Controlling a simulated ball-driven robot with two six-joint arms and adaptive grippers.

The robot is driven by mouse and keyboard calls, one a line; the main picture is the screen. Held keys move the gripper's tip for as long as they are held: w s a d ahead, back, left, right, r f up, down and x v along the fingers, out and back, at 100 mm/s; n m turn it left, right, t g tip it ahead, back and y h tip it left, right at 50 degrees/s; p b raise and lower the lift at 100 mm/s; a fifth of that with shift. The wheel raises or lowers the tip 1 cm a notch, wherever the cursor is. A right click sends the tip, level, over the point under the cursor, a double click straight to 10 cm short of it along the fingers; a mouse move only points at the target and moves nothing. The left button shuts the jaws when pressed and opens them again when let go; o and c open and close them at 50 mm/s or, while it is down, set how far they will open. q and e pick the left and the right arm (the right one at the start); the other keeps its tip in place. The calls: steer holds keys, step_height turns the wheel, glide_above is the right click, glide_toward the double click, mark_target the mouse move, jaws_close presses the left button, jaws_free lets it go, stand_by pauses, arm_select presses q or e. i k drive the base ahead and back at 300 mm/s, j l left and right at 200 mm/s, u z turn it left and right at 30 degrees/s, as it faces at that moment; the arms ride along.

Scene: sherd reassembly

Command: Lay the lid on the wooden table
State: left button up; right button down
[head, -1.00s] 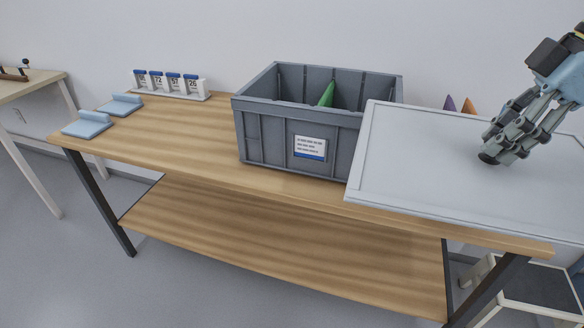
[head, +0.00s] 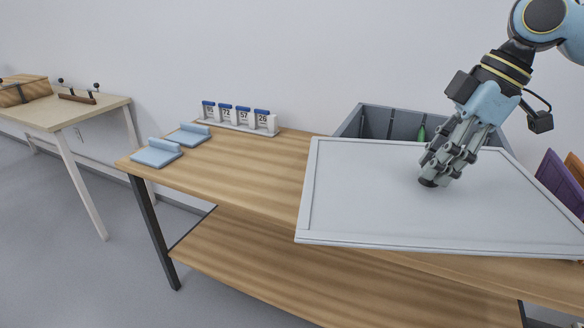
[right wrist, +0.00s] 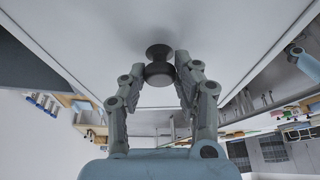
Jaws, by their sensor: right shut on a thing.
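The lid is a large flat pale grey panel (head: 360,205) with a raised rim, held about level in front of the grey crate (head: 375,122) in the head view. My right gripper (head: 435,178) is shut on the lid's dark round knob (right wrist: 159,72); the knob sits between the fingers in the right wrist view. The lid hides most of the crate and the right part of the wooden table (head: 255,160). It looks to be above the tabletop, but the gap cannot be told. My left gripper is not in view.
Two light blue rests (head: 157,153) lie at the table's left end. A number-card stand (head: 240,118) stands at the back. The tabletop between them and the lid is clear. Purple and orange pieces (head: 562,182) show at the right. Another table (head: 65,108) stands far left.

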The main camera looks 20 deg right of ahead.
mark_target(254, 169)
steer(key=i+j+u, duration=0.1)
steer(key=i+u, duration=0.35)
steer(key=u, duration=0.2)
steer(key=i+u, duration=0.2)
steer(key=i, duration=0.5)
steer(key=i+z, duration=0.2)
steer(key=z, duration=0.15)
steer(key=i+z, duration=0.15)
steer(key=z, duration=0.2)
steer(key=i+z, duration=0.2)
steer(key=z, duration=0.15)
steer(key=i+j+z, duration=0.1)
steer(key=i+z, duration=0.3)
